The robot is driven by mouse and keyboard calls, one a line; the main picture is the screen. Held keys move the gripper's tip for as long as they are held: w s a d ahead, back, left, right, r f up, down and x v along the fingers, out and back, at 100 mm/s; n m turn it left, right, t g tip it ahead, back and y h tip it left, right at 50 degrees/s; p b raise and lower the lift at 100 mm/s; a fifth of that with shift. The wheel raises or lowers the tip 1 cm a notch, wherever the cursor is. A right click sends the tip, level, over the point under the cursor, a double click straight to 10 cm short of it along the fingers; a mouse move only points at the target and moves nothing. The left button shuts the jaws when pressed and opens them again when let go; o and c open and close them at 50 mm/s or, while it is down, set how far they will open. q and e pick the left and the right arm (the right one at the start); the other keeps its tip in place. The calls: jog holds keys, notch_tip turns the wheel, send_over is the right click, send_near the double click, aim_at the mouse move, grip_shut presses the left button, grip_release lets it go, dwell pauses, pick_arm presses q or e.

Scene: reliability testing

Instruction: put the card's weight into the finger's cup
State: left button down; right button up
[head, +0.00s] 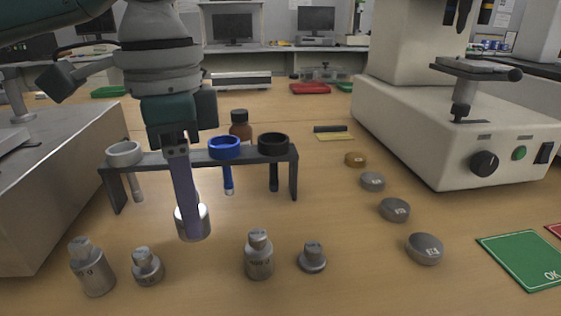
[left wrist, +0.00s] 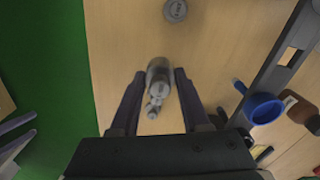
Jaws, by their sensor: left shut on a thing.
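My left gripper (head: 189,232) points down in front of the rack, its fingers shut on a silver metal weight (head: 205,222). The same weight (left wrist: 158,76) shows between my fingers (left wrist: 158,92) in the left wrist view; whether it touches the table is unclear. A dark rack (head: 190,157) bears three ring-shaped cups with handles hanging down: white (head: 124,150), blue (head: 224,146) and black (head: 273,142). The blue cup (left wrist: 263,107) also shows in the left wrist view. A green card marked OK (head: 528,262) lies at right. No pointing finger is visible.
Several silver weights, including a tall one (head: 259,257) and a short one (head: 312,258), stand along the front. Several round labelled discs (head: 425,249) lie right of centre. A brown bottle (head: 240,124) stands behind the rack. A large white instrument (head: 450,125) fills the right.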

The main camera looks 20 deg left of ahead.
pick_arm(q)
jog(key=shift+f+b, duration=0.75)
jog(key=shift+f, duration=1.9)
